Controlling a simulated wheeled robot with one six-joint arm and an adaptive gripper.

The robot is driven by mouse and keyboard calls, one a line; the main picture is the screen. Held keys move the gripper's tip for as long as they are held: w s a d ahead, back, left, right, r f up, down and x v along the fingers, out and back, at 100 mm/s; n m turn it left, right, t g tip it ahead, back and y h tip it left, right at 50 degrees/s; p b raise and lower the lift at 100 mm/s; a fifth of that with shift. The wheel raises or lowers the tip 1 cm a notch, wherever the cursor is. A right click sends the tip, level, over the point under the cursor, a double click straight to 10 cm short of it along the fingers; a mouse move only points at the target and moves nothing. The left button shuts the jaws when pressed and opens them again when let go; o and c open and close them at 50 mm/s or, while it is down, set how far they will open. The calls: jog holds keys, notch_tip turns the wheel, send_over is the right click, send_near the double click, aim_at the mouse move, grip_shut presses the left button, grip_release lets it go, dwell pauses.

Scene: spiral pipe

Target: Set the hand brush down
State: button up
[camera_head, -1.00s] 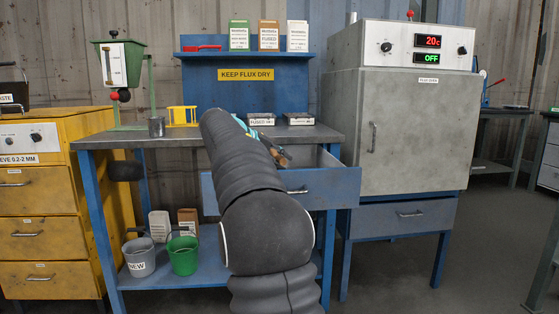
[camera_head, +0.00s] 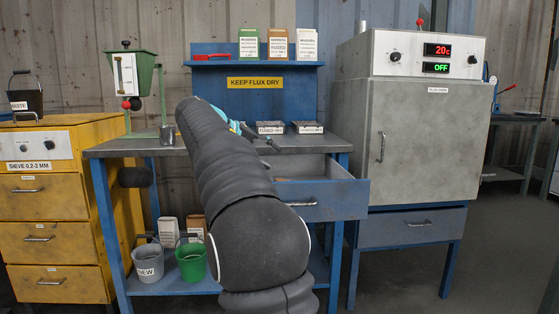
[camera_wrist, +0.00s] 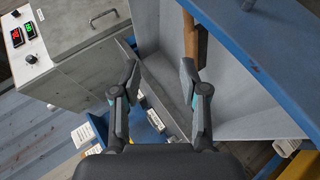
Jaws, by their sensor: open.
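My gripper (camera_wrist: 157,85) is open and empty, its two fingers spread above the open blue drawer (camera_head: 325,200). In the head view my gripper (camera_head: 268,142) shows small behind my arm, over the back of the drawer. A brown wooden handle, seemingly the hand brush (camera_wrist: 190,38), lies in the grey drawer interior beyond the right fingertip in the wrist view. It appears apart from the fingers. A brown strip also shows low inside the drawer in the head view (camera_head: 296,179).
The grey oven (camera_head: 425,135) stands right of the workbench (camera_head: 125,148). Two small labelled trays (camera_head: 307,128) stand on the bench behind the drawer. A hopper stand (camera_head: 132,75) is at the bench's left. Buckets (camera_head: 190,262) stand on the lower shelf.

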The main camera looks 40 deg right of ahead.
jog(key=shift+v, duration=1.6)
jog(key=shift+a, duration=0.1)
jog(key=shift+s+a+f, duration=0.15)
jog(key=shift+s+a, duration=0.05)
jog(key=shift+s, duration=0.05)
jog(key=s+a+f+n+t+y, duration=0.2)
jog(key=s+a+f+t+y, duration=0.3)
jog(key=s+a+f, duration=2.1)
jog(key=s+f+y, duration=0.1)
jog(key=s+y, duration=0.2)
jog(key=y, duration=0.3)
jog(key=shift+s+f+n+t+y, duration=0.25)
jog(key=shift+s+n+t+y, duration=0.05)
jog(key=shift+n+y, duration=0.1)
